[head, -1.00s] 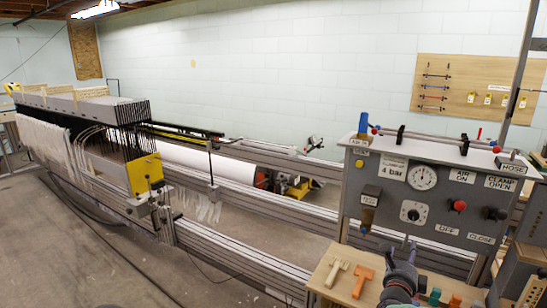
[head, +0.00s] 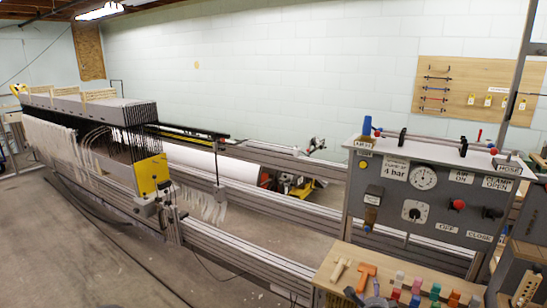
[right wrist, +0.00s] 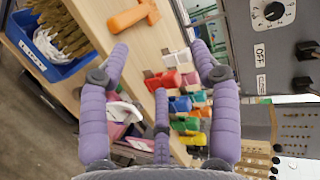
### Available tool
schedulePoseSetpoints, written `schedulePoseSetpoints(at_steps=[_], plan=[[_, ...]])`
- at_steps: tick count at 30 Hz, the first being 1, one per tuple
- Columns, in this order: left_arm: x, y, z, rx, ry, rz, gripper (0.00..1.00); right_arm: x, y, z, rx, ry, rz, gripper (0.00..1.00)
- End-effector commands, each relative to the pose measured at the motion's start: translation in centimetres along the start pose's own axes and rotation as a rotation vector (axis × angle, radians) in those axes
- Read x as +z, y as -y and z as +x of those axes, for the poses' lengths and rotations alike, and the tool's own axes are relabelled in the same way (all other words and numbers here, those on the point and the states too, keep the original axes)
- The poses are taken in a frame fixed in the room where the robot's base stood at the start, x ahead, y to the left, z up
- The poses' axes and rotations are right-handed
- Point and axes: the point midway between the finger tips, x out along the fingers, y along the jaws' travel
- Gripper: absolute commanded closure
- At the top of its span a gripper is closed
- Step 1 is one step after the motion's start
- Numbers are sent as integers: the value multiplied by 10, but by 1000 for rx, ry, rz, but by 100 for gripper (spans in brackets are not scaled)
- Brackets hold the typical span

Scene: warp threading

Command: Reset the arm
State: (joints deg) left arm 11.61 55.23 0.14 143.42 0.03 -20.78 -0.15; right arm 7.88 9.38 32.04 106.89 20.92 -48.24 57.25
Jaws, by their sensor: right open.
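My right gripper (head: 366,294) is only partly in the head view, at the bottom edge by the wooden bench top (head: 330,270). In the right wrist view its padded purple fingers (right wrist: 160,50) are spread wide apart, and nothing is held between them. Beyond and between the fingers are the bench top and several coloured clips or blocks (right wrist: 180,103). I cannot tell how far the fingers are from them. My left gripper is not in view.
An orange T-shaped tool (head: 366,276) and a pale wooden one (head: 341,270) lie on the bench. The grey control panel (head: 430,200) stands behind it. A blue bin (right wrist: 38,45) is beside the bench. The long loom frame (head: 240,262) fills the left.

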Motion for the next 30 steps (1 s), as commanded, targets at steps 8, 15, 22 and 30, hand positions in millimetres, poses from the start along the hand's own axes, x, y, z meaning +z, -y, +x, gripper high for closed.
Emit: schedulePoseSetpoints(at_steps=[8,15,22,30], plan=[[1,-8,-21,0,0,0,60,61,-150,-42,335,297,-461,37],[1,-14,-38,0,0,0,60,96,-271,-136,560,690,-840,37],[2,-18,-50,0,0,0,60,106,-342,-239,658,1081,-1085,37],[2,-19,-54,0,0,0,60,107,-364,-288,669,1271,-1172,37]])
